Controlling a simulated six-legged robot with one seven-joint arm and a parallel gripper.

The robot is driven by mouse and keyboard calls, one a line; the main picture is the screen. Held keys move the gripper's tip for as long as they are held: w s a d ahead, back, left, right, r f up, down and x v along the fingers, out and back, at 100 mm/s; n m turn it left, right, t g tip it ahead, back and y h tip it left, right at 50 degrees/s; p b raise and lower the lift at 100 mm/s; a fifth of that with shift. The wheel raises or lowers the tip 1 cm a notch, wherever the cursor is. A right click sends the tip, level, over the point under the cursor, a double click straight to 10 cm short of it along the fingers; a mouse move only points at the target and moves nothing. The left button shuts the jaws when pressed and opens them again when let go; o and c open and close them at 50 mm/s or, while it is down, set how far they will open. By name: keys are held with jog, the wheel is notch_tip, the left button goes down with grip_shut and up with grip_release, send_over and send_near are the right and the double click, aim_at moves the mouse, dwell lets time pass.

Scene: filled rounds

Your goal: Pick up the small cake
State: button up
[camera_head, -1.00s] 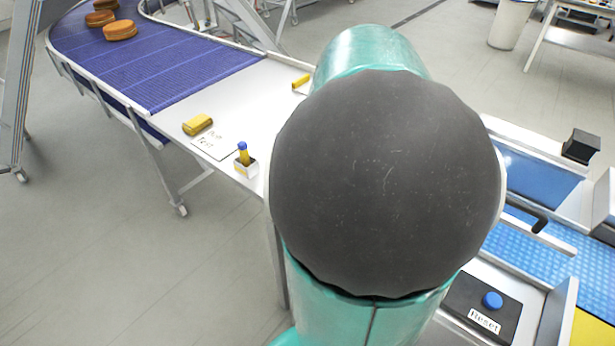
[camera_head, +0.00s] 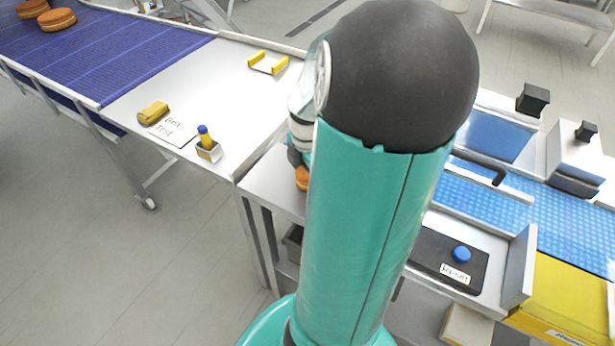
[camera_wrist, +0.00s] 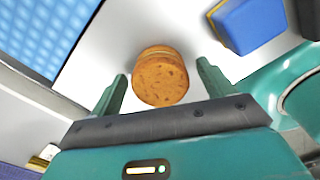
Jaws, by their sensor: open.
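The small cake (camera_wrist: 161,80) is round and brown-orange, with a lighter band around its side. In the wrist view it rests on a pale surface, between my two teal fingers. My gripper (camera_wrist: 161,70) is open, with a gap visible on each side of the cake. Whether the fingers are at the cake's height or above it is hard to tell. In the head view only a sliver of an orange cake (camera_head: 302,179) shows beside my arm, which hides the rest and my gripper.
A blue and yellow block (camera_wrist: 250,22) lies right of the cake in the wrist view. A blue belt (camera_head: 520,206) runs on the right. A purple conveyor (camera_head: 90,55) at upper left carries larger cakes (camera_head: 57,20). A blue button (camera_head: 461,254) sits in front.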

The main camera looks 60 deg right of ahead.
jog(key=shift+f, duration=0.3)
jog(key=c, duration=0.8)
jog(key=shift+o, duration=0.2)
jog(key=shift+r, duration=0.3)
